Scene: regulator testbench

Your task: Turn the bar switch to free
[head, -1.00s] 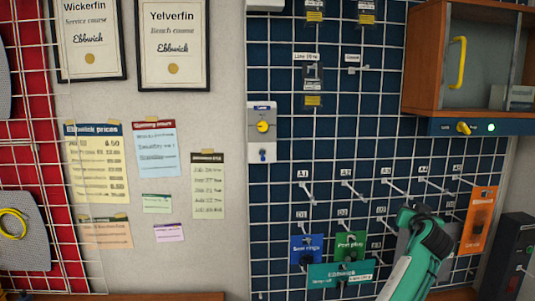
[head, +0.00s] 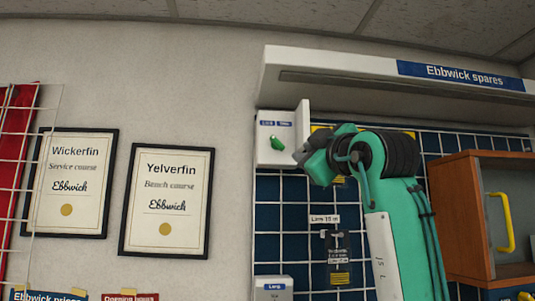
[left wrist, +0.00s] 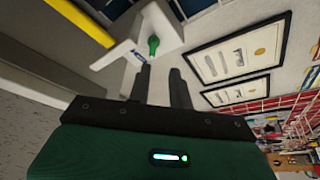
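A white switch box (head: 268,154) with a small green knob (head: 277,143) is on the wall under the left end of the spares shelf. Two small blue labels sit above the knob, too small to read surely. The knob points slightly down to the right. My left gripper (head: 301,156) is just right of the knob in the head view. In the left wrist view, its two fingers (left wrist: 161,69) are apart with nothing between them, and the green knob (left wrist: 154,45) is just beyond the fingertips. I see no clear contact. My right gripper is not in view.
A white side plate (head: 303,119) stands out at the box's right edge. The Ebbwick spares shelf (head: 330,88) juts out above. A wooden cabinet (head: 462,220) with a yellow handle is at right. Framed certificates (head: 167,203) hang at left, with bare wall between.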

